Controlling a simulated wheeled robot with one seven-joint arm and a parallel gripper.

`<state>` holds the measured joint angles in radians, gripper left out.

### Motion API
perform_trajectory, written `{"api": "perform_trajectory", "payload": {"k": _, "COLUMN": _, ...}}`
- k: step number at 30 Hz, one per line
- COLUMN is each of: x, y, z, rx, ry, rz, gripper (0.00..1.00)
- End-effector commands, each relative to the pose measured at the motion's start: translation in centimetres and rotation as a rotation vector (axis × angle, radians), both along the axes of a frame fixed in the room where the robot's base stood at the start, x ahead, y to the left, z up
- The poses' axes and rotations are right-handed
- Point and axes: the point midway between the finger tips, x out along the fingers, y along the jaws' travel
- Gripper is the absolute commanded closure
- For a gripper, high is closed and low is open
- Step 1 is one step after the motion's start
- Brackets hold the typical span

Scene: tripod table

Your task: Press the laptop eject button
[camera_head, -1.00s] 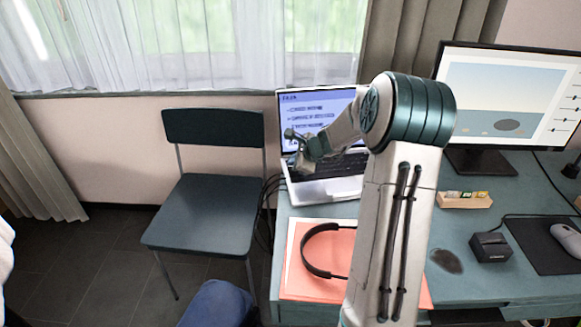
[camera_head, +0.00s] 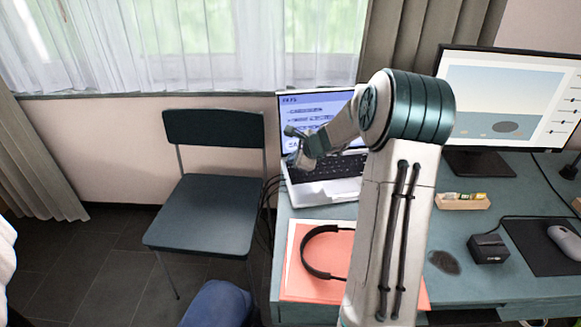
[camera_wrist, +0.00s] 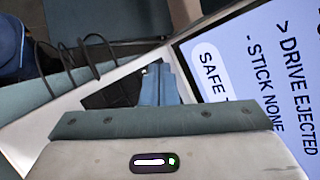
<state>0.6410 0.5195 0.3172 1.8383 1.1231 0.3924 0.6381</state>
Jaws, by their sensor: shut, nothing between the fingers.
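The open silver laptop (camera_head: 330,190) stands at the left back of the desk. Its lit screen (camera_head: 301,106) is partly hidden by my arm. In the wrist view the screen (camera_wrist: 262,75) reads "DRIVE EJECTED", "STICK NONE" and "SAFE", cut off at the edges. My gripper (camera_head: 292,160) is over the left part of the laptop, by the keyboard. In the wrist view my gripper's fingers (camera_wrist: 160,84) are together and empty, over the dark keyboard (camera_wrist: 112,93) beside the screen. The eject button cannot be made out, and I cannot tell whether the fingertips touch the laptop.
Black headphones (camera_head: 310,250) lie on a red folder (camera_head: 306,286) in front of the laptop. A monitor (camera_head: 508,95), a wooden tray (camera_head: 462,202), a small black box (camera_head: 488,249) and a mouse (camera_head: 564,238) are right. A chair (camera_head: 203,215) stands left, cables (camera_head: 268,205) beside the desk.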

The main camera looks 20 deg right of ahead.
Motion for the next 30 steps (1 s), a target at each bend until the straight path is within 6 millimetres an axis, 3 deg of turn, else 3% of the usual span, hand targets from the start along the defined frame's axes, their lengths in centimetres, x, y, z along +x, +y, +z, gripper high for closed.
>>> {"api": "perform_trajectory", "payload": {"k": 13, "x": 0.0, "y": 0.0, "z": 4.6, "rx": -0.001, "ry": 0.000, "rz": 0.001, "gripper": 1.00}}
{"api": "perform_trajectory", "payload": {"k": 30, "x": 0.0, "y": 0.0, "z": 4.7, "rx": 0.000, "ry": 0.000, "rz": 0.000, "gripper": 1.00}}
